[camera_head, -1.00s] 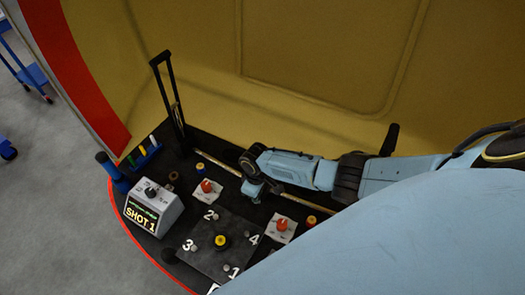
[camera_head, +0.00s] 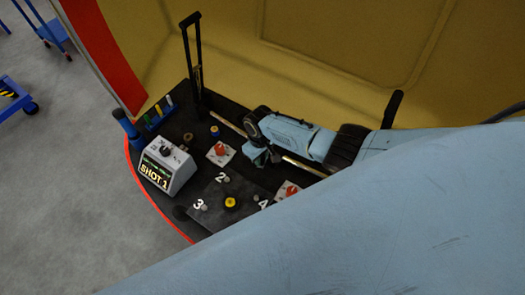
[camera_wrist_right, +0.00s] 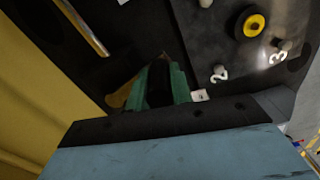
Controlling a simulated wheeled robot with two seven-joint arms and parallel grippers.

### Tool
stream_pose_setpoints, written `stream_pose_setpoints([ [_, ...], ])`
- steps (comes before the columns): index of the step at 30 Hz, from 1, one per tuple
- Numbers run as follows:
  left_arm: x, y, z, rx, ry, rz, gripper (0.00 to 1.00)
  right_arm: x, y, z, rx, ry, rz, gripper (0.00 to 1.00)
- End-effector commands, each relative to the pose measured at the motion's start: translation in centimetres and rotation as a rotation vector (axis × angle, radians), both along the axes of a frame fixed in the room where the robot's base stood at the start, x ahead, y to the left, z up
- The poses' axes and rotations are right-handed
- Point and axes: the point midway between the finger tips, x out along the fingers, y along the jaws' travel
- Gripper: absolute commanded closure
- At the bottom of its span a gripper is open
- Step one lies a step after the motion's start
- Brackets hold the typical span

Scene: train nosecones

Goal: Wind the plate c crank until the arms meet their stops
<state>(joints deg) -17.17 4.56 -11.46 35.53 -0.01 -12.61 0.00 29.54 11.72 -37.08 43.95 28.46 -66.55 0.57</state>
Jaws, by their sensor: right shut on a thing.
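My right gripper (camera_head: 262,156) reaches over the black deck, beside a brass rod (camera_head: 229,125). In the right wrist view its green fingers (camera_wrist_right: 162,84) are shut on a dark thing between them, probably the crank handle. The fingers and arm hide most of it, so its shape and turn are unclear. Two black arms stand up from the deck, a tall left one (camera_head: 191,50) and a right one (camera_head: 393,105) partly behind my arm. I cannot tell whether either touches a stop. My left gripper is not in view.
A numbered dark plate (camera_head: 213,198) carries a yellow-and-black knob (camera_head: 231,203). A grey box reading SHOT 1 (camera_head: 166,168) sits at the left, near a blue rack (camera_head: 160,113). The yellow shell wall (camera_head: 330,60) rises behind.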

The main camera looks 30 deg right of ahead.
Motion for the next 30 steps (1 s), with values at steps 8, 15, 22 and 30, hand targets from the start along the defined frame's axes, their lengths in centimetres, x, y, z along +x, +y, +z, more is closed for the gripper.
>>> stream_pose_setpoints([
  [8,0.0,0.0,0.0,0.0,0.0,0.0,0.39,1.0,1.1,0.6,0.022,-0.032,0.008,0.76],
  [15,0.1,0.0,0.0,0.001,-0.001,0.0,0.39,0.7,0.7,0.4,0.017,-0.024,0.004,0.57],
  [22,0.0,0.1,0.1,0.001,0.0,0.0,0.39,0.5,0.5,0.5,0.013,-0.019,0.002,0.57],
  [30,0.0,0.1,1.9,0.001,0.0,0.0,0.39,0.5,0.5,4.1,0.014,-0.021,0.004,0.57],
])
